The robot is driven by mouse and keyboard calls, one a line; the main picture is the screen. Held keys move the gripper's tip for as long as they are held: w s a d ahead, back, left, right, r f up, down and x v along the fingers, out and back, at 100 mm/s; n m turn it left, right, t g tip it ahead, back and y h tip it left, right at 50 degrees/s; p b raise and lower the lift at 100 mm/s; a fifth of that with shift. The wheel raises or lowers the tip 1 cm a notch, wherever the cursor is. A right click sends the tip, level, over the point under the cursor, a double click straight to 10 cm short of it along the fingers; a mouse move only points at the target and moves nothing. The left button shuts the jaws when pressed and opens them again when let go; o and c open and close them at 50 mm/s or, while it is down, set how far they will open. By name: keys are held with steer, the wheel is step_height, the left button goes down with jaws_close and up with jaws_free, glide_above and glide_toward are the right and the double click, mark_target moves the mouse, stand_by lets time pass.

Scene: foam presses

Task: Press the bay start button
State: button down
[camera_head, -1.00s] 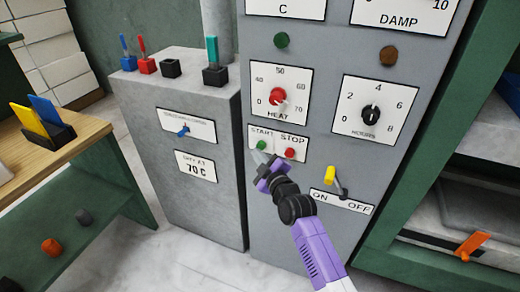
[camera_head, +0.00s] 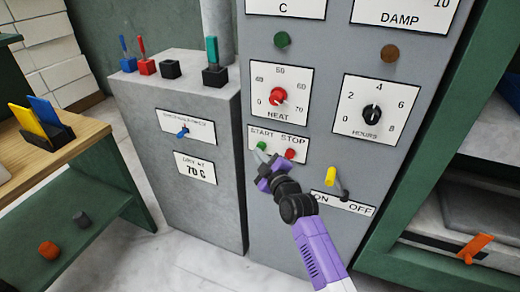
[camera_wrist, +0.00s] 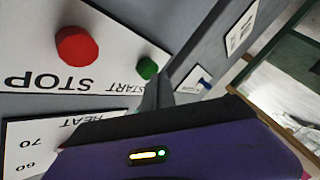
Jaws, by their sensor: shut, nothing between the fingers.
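The green start button (camera_head: 262,146) sits under the word START on a white label (camera_head: 277,137) on the grey panel. The red stop button (camera_head: 290,154) is to its right. My gripper (camera_head: 260,157) is shut and empty, its tips just below the green button in the head view. In the wrist view the green button (camera_wrist: 147,68) shows just beyond the gripper tips (camera_wrist: 152,88), with the red button (camera_wrist: 76,46) to its left. I cannot tell whether the tips touch the green button.
Above the buttons is the HEAT dial (camera_head: 278,96), with the HOURS dial (camera_head: 371,113) to its right. A yellow-tipped ON/OFF lever (camera_head: 331,177) stands close to my wrist on the right. A grey block (camera_head: 178,91) with colored handles stands to the left.

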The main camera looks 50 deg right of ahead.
steer(key=shift+w+d+b, duration=0.15)
steer(key=shift+d+b, duration=0.3)
steer(key=shift+b, duration=0.15)
stand_by(0.6)
steer(key=shift+a, duration=0.15)
steer(key=shift+s+a+p, duration=0.35)
steer(key=shift+a+p, duration=0.45)
steer(key=shift+p, duration=0.2)
steer(key=shift+s+a+p, duration=0.3)
steer(key=shift+a+p, duration=0.3)
steer(key=shift+a, duration=0.2)
steer(key=shift+s+a+p, duration=0.25)
steer(key=shift+a+p, duration=0.4)
steer(key=shift+a, duration=0.1)
steer(key=shift+s+a+p, duration=0.3)
steer(key=shift+a+p, duration=0.3)
steer(key=shift+a, duration=0.2)
